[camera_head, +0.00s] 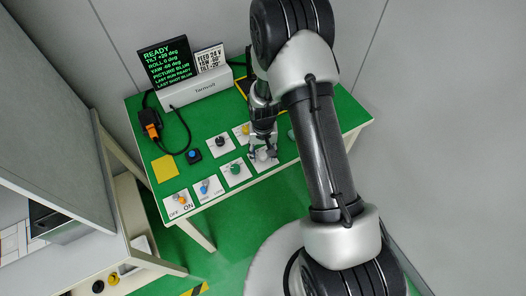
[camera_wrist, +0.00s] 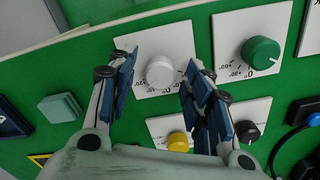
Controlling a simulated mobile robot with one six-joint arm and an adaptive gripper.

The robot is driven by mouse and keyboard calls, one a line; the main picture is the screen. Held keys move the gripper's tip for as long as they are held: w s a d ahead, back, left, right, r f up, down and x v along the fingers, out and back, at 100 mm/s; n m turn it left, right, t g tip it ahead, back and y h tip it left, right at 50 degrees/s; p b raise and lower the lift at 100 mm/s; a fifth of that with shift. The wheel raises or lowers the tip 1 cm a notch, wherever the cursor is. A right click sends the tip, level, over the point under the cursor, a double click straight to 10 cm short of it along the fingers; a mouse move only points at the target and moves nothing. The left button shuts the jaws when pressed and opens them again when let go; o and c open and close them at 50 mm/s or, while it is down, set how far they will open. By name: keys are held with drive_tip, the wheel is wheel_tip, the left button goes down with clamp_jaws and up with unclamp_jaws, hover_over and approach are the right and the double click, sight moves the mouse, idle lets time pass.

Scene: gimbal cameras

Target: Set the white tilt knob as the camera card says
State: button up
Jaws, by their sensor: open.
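The white tilt knob (camera_wrist: 159,71) sits on a white plate with a printed scale in the wrist view. In the head view the knob (camera_head: 263,156) is partly hidden by the gripper. My gripper (camera_wrist: 158,67) is open, with one finger on each side of the knob and gaps between. In the head view my gripper (camera_head: 262,150) is over the front right of the green bench. The white card (camera_head: 211,58) seems to read feed 24 V, a yaw value and tilt +20; its text is small. The black screen (camera_head: 167,62) shows READY and a tilt line that looks like +20 deg.
A green knob (camera_wrist: 260,52) is beside the white one, with yellow (camera_wrist: 178,141) and black (camera_wrist: 247,131) knobs close by. A blue button (camera_head: 193,155), yellow pad (camera_head: 164,168) and two switch plates lie to the left. A grey cabinet stands at far left.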

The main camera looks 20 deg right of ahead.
wheel_tip(320, 180, up, 12)
idle(0.7)
idle(0.4)
wheel_tip(320, 180, up, 7)
hover_over(263, 154)
drive_tip(key=s, duration=0.1)
drive_tip(key=s+r+n+t, duration=0.1)
drive_tip(key=s+r, duration=0.2)
drive_tip(key=r, duration=0.2)
drive_tip(key=s+r+t, duration=0.1)
drive_tip(key=s+r, duration=0.2)
drive_tip(key=r, duration=0.3)
drive_tip(key=s+r+t, duration=0.1)
drive_tip(key=s+r, duration=0.3)
drive_tip(key=s, duration=0.4)
drive_tip(key=s+r+n+t, duration=0.1)
drive_tip(key=s+r, duration=0.3)
drive_tip(key=s, duration=0.4)
drive_tip(key=shift+r+n+t, duration=0.25)
drive_tip(key=shift+n+t, duration=0.05)
idle(2.8)
